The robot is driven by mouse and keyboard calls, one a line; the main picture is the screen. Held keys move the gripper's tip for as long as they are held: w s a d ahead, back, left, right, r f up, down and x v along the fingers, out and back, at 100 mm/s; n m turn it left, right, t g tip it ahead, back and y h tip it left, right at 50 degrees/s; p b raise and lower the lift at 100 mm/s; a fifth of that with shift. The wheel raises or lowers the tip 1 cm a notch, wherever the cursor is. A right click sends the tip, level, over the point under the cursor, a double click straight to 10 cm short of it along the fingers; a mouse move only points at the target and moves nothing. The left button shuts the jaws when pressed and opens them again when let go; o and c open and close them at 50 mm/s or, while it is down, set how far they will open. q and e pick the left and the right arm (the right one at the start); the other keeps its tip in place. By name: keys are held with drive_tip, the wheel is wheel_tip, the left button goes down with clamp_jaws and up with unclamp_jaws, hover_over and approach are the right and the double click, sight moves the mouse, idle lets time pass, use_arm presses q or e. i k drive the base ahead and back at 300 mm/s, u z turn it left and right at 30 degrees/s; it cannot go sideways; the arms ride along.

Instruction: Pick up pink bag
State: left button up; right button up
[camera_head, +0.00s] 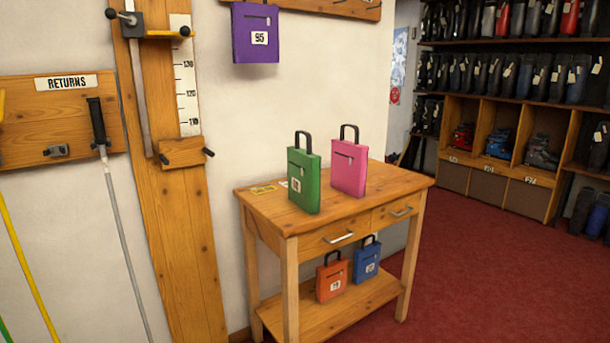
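The pink bag (349,169) stands upright on the top of a wooden table (400,181). It has a black loop handle on top and a dark zip line on its front. A green bag (304,182) with a black handle and a white number tag stands just left of it and slightly nearer. Neither of my grippers shows in the head view.
An orange bag (332,278) and a blue bag (367,259) stand on the table's lower shelf. A purple bag (255,33) hangs on the wall above. Boot shelves (493,102) line the right back. Red carpet (480,275) right of the table is clear.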

sight(349, 160)
drive_tip(key=z, duration=0.55)
drive_tip(key=i, duration=1.25)
drive_tip(key=u, duration=0.05)
